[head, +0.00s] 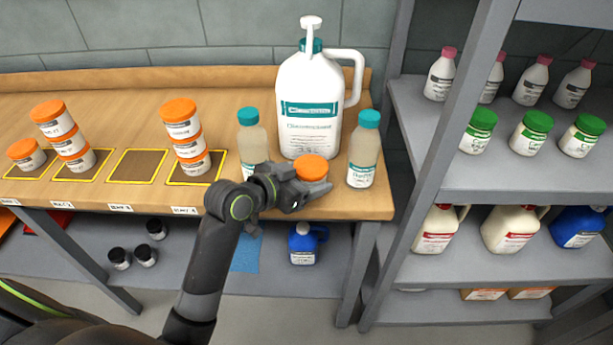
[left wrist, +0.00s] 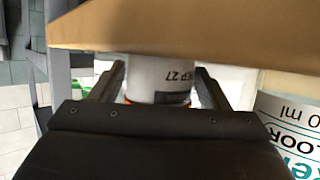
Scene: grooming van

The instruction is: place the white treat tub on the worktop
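A white treat tub with an orange lid (head: 311,166) is at the front right of the worktop (head: 340,206), between two teal-capped bottles. My left gripper (head: 306,188) reaches it from the front, and its fingers cover the tub's lower part. In the left wrist view, the tub's white body (left wrist: 158,76) shows upside down between the two fingers (left wrist: 160,84), which lie along both its sides. The worktop edge (left wrist: 180,52) hides the tub's base there, so I cannot tell whether it rests on the worktop. My right gripper is not in view.
A big white pump jug (head: 310,110) stands just behind the tub. Teal-capped bottles (head: 251,140) (head: 363,150) flank it closely. Stacked orange-lidded tubs (head: 184,135) stand on yellow-outlined squares to the left; one square (head: 138,166) is empty. A grey shelf unit (head: 400,200) stands at the right.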

